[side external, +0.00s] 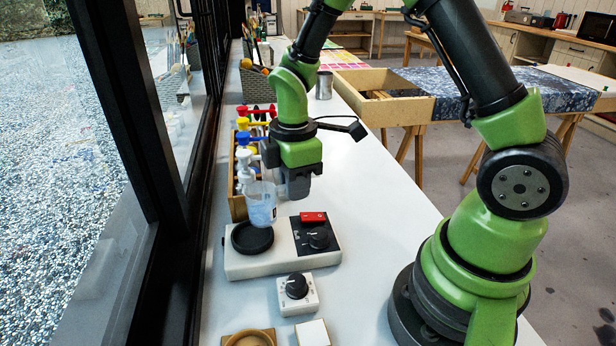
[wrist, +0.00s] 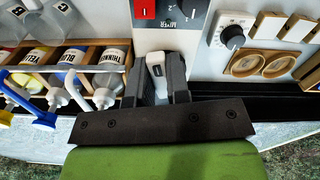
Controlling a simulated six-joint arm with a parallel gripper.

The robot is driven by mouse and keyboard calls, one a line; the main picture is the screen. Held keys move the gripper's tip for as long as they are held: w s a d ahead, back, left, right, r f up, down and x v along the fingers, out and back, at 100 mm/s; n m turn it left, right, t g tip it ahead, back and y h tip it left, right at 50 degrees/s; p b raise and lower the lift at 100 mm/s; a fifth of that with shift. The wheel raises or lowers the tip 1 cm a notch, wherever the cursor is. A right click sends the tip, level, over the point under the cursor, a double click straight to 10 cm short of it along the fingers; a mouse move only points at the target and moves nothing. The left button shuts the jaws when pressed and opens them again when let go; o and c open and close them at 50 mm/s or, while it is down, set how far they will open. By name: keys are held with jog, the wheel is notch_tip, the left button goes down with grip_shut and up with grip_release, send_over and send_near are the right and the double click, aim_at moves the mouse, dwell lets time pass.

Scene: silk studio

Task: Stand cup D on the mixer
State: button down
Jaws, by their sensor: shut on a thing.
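A clear cup (side external: 262,203) with pale bluish contents is upright beside my gripper (side external: 292,182) in the side view, near the far edge of the mixer's round black plate. No letter on it is readable. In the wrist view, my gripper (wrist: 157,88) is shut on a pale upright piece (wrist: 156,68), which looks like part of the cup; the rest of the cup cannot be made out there. The mixer (side external: 272,262) is a white box with a black plate (side external: 252,238), red switch and black knob. Its switch end (wrist: 172,12) shows in the wrist view.
A wooden rack (side external: 236,205) of pump bottles stands behind the cup; its labelled bottles (wrist: 72,58) show in the wrist view. The window frame runs along the left.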

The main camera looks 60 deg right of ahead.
jog(key=shift+w+a+f, duration=0.25)
jog(key=shift+w+a, duration=0.4)
jog(key=shift+w, duration=0.05)
jog(key=shift+w+a+f, duration=0.1)
jog(key=shift+a+f, duration=0.05)
jog(key=shift+f, duration=1.25)
jog(key=shift+f, duration=0.35)
jog(key=c, duration=1)
grip_release()
notch_tip(320, 180, up, 10)
jog(key=shift+f, duration=0.1)
